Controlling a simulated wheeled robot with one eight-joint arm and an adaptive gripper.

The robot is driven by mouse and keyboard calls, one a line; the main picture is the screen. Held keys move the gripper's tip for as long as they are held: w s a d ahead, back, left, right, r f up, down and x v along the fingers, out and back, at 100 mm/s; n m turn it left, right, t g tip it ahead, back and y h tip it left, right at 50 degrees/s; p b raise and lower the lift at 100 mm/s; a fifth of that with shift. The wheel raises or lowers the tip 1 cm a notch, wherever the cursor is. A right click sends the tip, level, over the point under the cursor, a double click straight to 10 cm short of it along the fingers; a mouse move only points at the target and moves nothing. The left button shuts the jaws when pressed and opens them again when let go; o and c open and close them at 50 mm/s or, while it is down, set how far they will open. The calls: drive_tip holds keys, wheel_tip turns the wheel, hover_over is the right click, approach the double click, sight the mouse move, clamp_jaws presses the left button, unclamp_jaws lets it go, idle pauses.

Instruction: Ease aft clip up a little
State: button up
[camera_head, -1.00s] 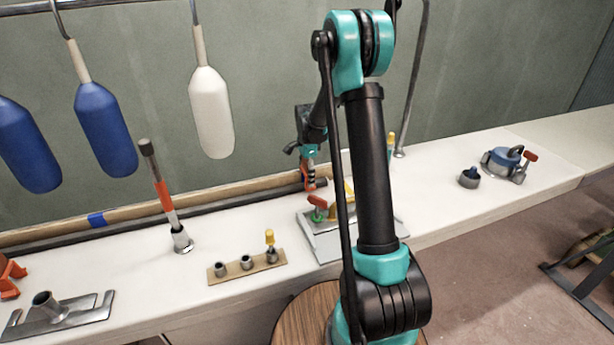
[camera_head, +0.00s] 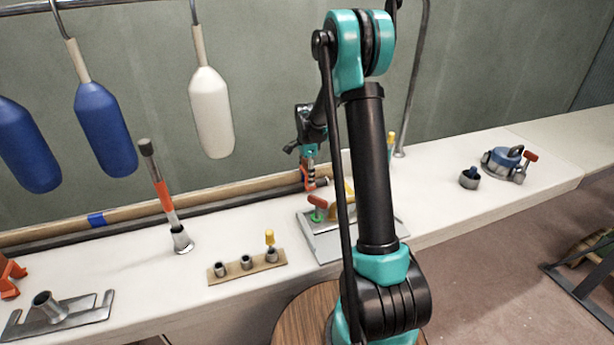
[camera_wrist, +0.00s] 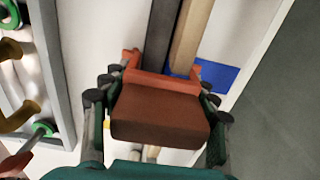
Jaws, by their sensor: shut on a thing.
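The aft clip is an orange-red clip with a brown block-like front; it fills the middle of the wrist view (camera_wrist: 160,123) and shows small in the head view (camera_head: 309,185). My gripper (camera_wrist: 157,110) has its dark fingers on both sides of the clip and is shut on it. In the head view my gripper (camera_head: 310,166) points down at the back of the bench. A dark pole (camera_wrist: 160,35) and a wooden rail (camera_wrist: 190,38) run up to the clip. My gripper and the clip body hide where they meet the clip.
A grey tray-like fixture (camera_head: 327,247) with red and green handles stands just in front of the clip. A strip with several sockets (camera_head: 247,268) and an upright orange-banded tool (camera_head: 166,200) are to the left. A blue-topped device (camera_head: 503,160) stands right. Blue and white fenders (camera_head: 211,112) hang behind.

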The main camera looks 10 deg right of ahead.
sight(307, 160)
drive_tip(key=shift+r, duration=0.5)
idle(0.3)
drive_tip(key=o, duration=1.5)
drive_tip(key=shift+o, duration=0.2)
drive_tip(key=shift+r, duration=0.1)
wheel_tip(307, 160, up, 11)
drive_tip(key=shift+r, duration=0.15)
drive_tip(key=shift+s+r, duration=0.1)
drive_tip(key=shift+r, duration=0.1)
drive_tip(key=s+d+f+n+t, duration=0.1)
drive_tip(key=s+n, duration=0.4)
drive_tip(key=s, duration=0.6)
drive_tip(key=s+d+f+n+t, duration=0.1)
drive_tip(key=s+f+n, duration=0.3)
drive_tip(key=s, duration=0.7)
drive_tip(key=s+d+f+n+t, duration=0.2)
drive_tip(key=s+n, duration=0.4)
drive_tip(key=s, duration=0.5)
drive_tip(key=shift+f+n, duration=0.4)
drive_tip(key=shift+f, duration=0.15)
